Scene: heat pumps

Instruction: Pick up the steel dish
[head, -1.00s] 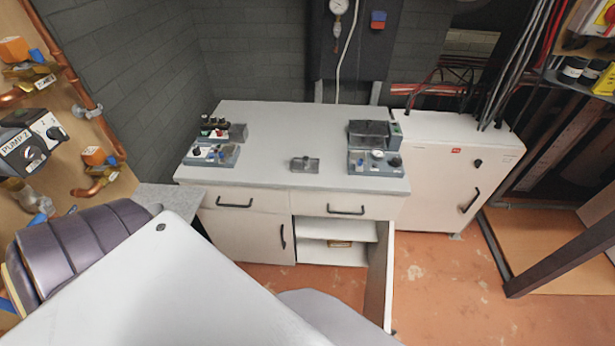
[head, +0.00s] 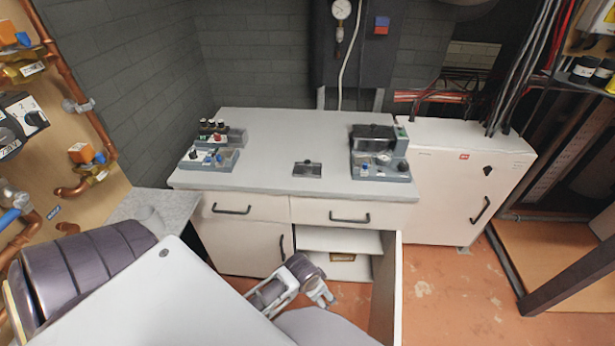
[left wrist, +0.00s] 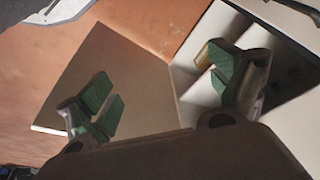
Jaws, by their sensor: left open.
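I cannot make out a clear steel dish in either view. My left gripper (head: 318,294) is low in front of the cabinet's open compartment, left of its open door (head: 386,285). In the left wrist view its two green-padded fingers (left wrist: 162,92) stand wide apart with nothing between them. A brownish-gold thing (left wrist: 211,54) shows behind the right finger in the left wrist view. My right gripper does not show.
The white cabinet (head: 270,140) carries control boxes at left and right and a small dark grey block (head: 307,169) near its front. A white unit (head: 462,185) stands at right. Copper pipes (head: 88,115) run along the left. The orange floor (head: 455,300) is clear.

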